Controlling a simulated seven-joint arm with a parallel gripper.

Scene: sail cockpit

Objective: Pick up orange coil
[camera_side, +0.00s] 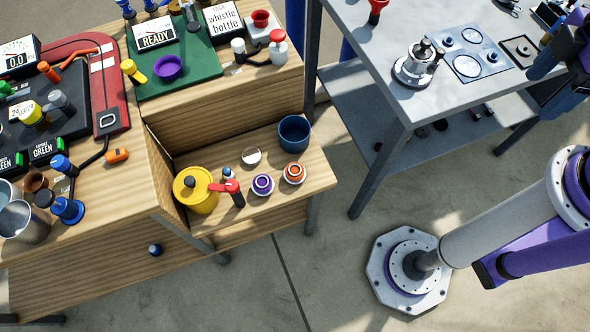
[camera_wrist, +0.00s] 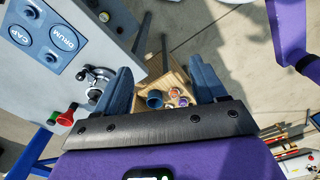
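The orange coil (camera_side: 294,173), a small ring with an orange top and white edge, sits on the low wooden shelf in the side view. A similar purple coil (camera_side: 262,185) sits just left of it. The blue cup (camera_side: 294,133) stands behind it. In the wrist view the cup (camera_wrist: 156,99) and small round coils beside it show between my fingers, far off; the coils are too small to tell apart surely. My gripper (camera_side: 556,80) is at the upper right of the side view, well away from the coil. Its blue fingers (camera_wrist: 160,72) are spread and empty.
A yellow pot (camera_side: 195,190) and a red-handled tap (camera_side: 232,191) stand left of the coils. A grey metal table (camera_side: 375,60) with a silver fixture (camera_side: 418,66) lies between my gripper and the shelf. Open floor (camera_side: 340,240) lies in front.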

